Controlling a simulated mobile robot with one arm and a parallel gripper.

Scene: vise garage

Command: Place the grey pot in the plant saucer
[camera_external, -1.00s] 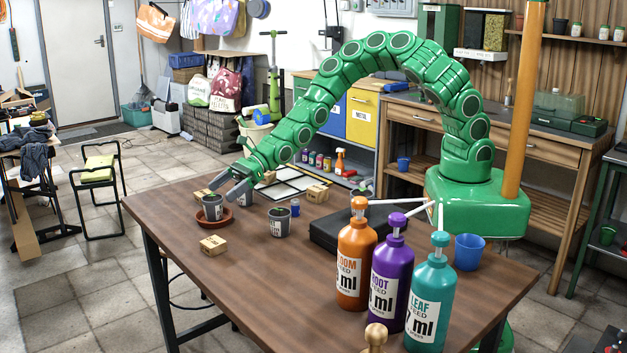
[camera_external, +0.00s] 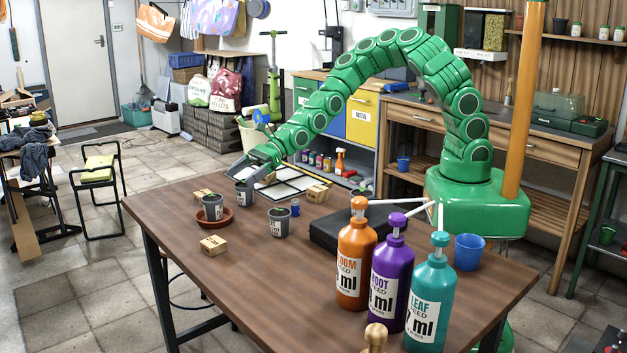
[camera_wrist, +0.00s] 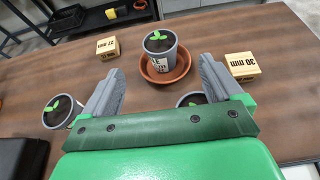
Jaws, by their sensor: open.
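A grey pot (camera_external: 213,208) with a small green seedling stands upright inside the terracotta plant saucer (camera_external: 230,221) at the far left of the table. In the wrist view the pot (camera_wrist: 161,52) and saucer (camera_wrist: 184,70) lie ahead, beyond my fingertips. My gripper (camera_external: 239,174) is open and empty, apart from that pot, above and behind the saucer. In the wrist view its fingers (camera_wrist: 160,69) are spread wide. A second grey pot (camera_external: 243,195) stands below my gripper, partly hidden by a finger in the wrist view (camera_wrist: 189,100). A third grey pot (camera_external: 280,223) stands nearer the table's middle.
Labelled wooden blocks lie near the saucer: one in front (camera_external: 213,245), one behind (camera_external: 203,194). A small blue can (camera_external: 295,208) and a black case (camera_external: 335,235) stand to the right. Three tall bottles (camera_external: 391,275) fill the front right. The front left tabletop is clear.

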